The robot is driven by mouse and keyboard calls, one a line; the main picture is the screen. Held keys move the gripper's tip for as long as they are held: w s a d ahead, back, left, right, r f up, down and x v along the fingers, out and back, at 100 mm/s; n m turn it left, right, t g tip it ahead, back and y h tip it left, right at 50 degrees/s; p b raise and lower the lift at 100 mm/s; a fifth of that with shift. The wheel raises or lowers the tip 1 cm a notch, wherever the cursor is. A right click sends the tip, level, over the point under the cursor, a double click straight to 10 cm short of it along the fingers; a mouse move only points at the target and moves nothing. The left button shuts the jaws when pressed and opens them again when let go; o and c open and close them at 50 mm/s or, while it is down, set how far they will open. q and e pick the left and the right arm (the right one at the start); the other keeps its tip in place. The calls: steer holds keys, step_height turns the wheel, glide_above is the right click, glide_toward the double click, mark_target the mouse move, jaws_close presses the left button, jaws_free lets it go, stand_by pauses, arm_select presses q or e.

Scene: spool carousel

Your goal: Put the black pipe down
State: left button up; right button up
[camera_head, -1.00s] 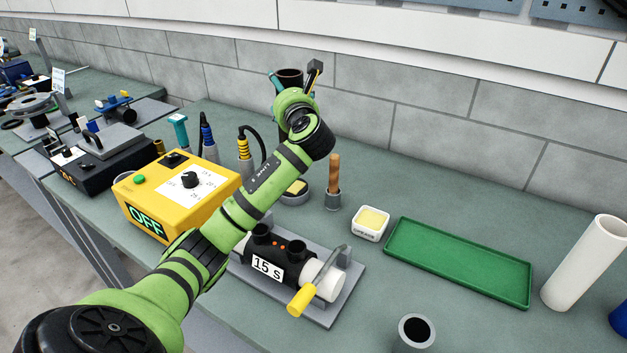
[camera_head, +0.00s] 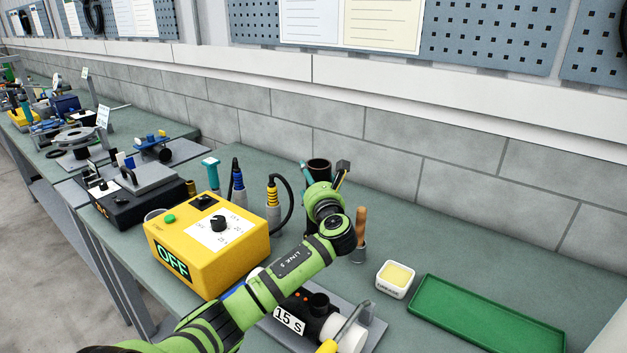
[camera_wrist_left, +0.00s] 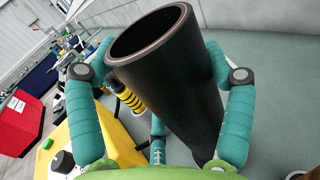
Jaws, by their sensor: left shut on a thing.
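The black pipe (camera_head: 319,168) is an open-ended dark tube, held roughly upright. My left gripper (camera_head: 322,174) is shut on it, at the back of the bench behind the wood-handled tool. In the left wrist view the pipe (camera_wrist_left: 172,80) stands between the teal fingers of the gripper (camera_wrist_left: 160,65), with its open top towards the camera's upper left. My wrist and arm hide the pipe's lower part in the head view. I cannot tell whether its lower end touches the bench. My right gripper is not in view.
A yellow control box reading OFF (camera_head: 208,248) and several corded tools (camera_head: 273,195) stand left of the pipe. The wood-handled tool (camera_head: 360,236), a white tub (camera_head: 395,279) and a green tray (camera_head: 485,318) are to the right. Bare bench (camera_head: 440,235) lies behind the tray.

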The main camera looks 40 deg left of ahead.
arm_select(q)
steer(key=o, duration=1.6)
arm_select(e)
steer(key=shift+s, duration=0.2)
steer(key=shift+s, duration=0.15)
arm_select(q)
steer(key=b+v, duration=0.2)
steer(key=v, duration=1)
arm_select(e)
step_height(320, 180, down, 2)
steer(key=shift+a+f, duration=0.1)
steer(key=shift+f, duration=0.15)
arm_select(q)
steer(key=shift+r, duration=0.1)
